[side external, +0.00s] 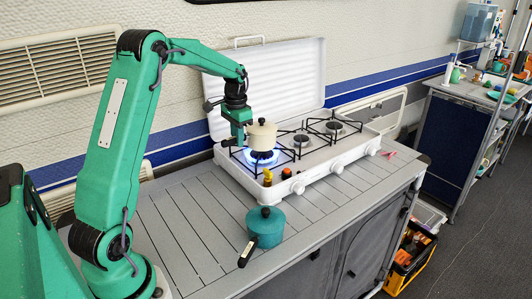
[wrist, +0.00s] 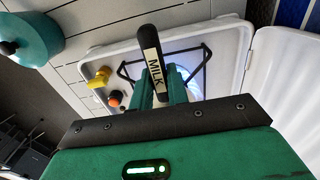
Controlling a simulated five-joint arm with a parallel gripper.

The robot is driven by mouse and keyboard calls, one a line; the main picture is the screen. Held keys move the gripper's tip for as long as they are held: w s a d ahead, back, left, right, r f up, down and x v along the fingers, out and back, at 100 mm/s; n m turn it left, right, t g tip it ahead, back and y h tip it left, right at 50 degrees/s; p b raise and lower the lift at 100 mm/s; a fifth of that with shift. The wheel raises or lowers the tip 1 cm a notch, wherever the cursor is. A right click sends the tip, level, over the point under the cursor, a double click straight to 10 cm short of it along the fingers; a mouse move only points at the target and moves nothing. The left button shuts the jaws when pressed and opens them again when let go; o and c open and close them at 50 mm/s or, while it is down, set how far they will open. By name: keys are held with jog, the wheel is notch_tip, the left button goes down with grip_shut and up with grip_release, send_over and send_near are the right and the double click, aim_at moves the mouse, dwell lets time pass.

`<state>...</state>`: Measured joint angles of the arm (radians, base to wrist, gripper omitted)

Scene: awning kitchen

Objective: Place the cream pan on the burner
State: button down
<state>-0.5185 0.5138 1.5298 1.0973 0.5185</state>
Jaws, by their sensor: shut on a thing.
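The cream pan (side external: 262,137) is small, with a dark knob on its lid. In the side view it is upright over the left burner (side external: 261,156), which is lit with a blue flame. I cannot tell whether its base touches the grate. My gripper (side external: 239,132) is on the pan's left side. In the wrist view my gripper (wrist: 162,85) is shut on the pan's black handle (wrist: 150,42), which has a cream label reading MILK. The pan's body is hidden there, and blue flame glow shows beside the fingers.
The white stove (side external: 318,172) has more burners to the right and a raised lid (side external: 285,75) behind. A teal pot (side external: 266,226) stands on the counter in front. Small yellow (side external: 267,178) and orange-and-black (side external: 286,173) items sit by the stove's front left. The counter's left is clear.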

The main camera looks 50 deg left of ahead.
jog(key=shift+f, duration=0.2)
jog(key=shift+f, duration=0.15)
jog(key=c, duration=1.4)
grip_release()
jog(key=shift+o, duration=0.2)
notch_tip(320, 180, up, 12)
